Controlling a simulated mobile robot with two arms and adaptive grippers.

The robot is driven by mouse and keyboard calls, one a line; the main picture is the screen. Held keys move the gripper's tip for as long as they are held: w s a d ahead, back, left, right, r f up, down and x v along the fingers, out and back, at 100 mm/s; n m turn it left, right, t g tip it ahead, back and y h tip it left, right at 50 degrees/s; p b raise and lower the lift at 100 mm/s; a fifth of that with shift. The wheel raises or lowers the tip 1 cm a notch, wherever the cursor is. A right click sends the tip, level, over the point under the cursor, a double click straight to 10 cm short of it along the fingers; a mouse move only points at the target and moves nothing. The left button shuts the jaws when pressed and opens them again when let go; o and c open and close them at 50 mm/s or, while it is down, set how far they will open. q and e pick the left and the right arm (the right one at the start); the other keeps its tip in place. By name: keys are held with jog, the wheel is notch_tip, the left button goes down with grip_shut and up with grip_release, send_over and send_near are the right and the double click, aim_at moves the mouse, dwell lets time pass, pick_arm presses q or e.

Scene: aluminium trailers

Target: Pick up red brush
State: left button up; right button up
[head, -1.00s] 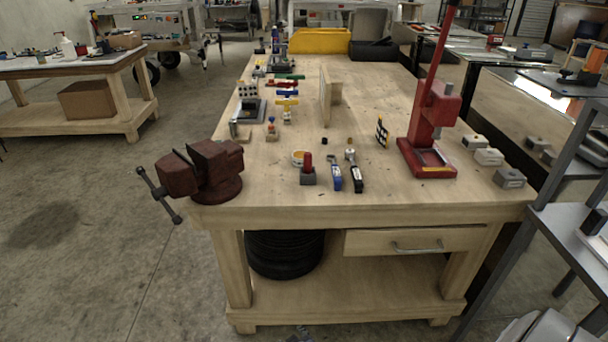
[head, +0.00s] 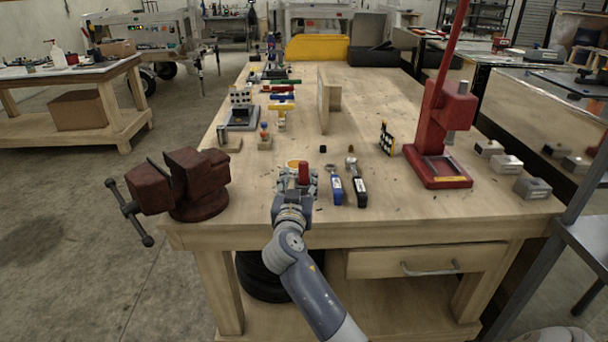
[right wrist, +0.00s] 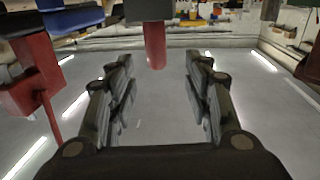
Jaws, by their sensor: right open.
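The red brush, a red upright handle (head: 303,173) on a grey block, stands near the front edge of the wooden workbench. In the right wrist view, which looks upside down, its red handle (right wrist: 155,46) hangs from the grey block (right wrist: 150,10). My right gripper (head: 297,180) is open at the brush, hiding its base in the head view. In the wrist view the two fingers (right wrist: 158,62) are spread, with the handle in the gap near their tips; no contact shows. My left gripper is not in view.
Blue-handled (head: 337,190) and black-handled (head: 361,188) tools lie just right of the brush. A yellow tape roll (head: 295,163) is behind it. A dark red vice (head: 185,184) is at the left corner, a red press (head: 438,135) to the right. An upright wooden board (head: 323,100) stands farther back.

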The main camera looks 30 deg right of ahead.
aim_at(303, 169)
jog(key=shift+x, duration=0.85)
jog(key=shift+w+d, duration=0.25)
jog(key=p+x, duration=0.1)
jog(key=x, duration=0.3)
jog(key=shift+s+d+p, duration=0.1)
jog(key=shift+d+p, duration=0.1)
jog(key=shift+p, duration=0.15)
jog(key=shift+d+f, duration=0.1)
jog(key=shift+d, duration=0.05)
jog(key=shift+w, duration=0.3)
jog(key=c, duration=0.8)
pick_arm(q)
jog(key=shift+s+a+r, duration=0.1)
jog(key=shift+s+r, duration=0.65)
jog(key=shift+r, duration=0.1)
pick_arm(e)
jog(key=shift+c, duration=0.9)
